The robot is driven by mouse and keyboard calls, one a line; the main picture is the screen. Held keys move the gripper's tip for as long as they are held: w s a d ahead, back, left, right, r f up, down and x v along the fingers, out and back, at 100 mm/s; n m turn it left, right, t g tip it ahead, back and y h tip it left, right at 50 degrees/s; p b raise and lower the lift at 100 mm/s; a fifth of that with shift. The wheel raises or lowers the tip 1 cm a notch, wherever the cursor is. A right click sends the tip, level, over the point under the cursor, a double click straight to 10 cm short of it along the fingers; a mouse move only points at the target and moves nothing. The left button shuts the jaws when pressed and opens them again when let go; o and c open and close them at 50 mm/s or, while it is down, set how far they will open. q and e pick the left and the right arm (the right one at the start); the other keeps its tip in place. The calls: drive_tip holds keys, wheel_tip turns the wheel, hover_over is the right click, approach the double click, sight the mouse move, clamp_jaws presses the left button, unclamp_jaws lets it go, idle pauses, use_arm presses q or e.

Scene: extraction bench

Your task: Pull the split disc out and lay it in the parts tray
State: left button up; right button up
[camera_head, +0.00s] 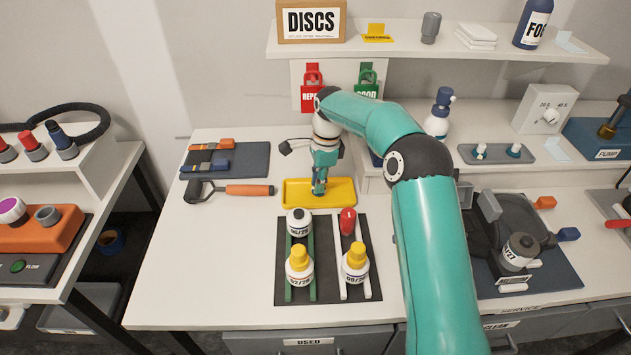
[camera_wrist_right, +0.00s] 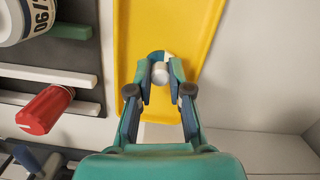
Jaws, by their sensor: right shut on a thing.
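The yellow parts tray (camera_head: 340,199) lies on the white bench behind the bottle rack; it also fills the middle of the right wrist view (camera_wrist_right: 200,30). My right gripper (camera_head: 319,190) points down over the tray. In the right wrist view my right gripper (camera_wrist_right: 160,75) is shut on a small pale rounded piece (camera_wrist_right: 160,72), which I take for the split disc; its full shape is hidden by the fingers. I cannot tell whether it touches the tray floor. My left gripper is in neither view.
A dark rack mat (camera_head: 326,290) with several bottles and a red-capped item (camera_head: 347,222) stands just in front of the tray. An orange-handled tool (camera_head: 240,190) lies left of it. A stepped shelf (camera_head: 400,180) stands right; open bench lies at front left.

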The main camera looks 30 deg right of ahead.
drive_tip(key=shift+f, duration=0.35)
drive_tip(key=o, duration=0.8)
drive_tip(key=shift+r, duration=0.1)
drive_tip(key=r, duration=0.4)
drive_tip(key=d+r, duration=0.1)
drive_tip(key=r, duration=0.6)
drive_tip(key=shift+s+d+r, duration=0.2)
drive_tip(key=shift+s+r, duration=0.05)
drive_tip(key=shift+r, duration=0.15)
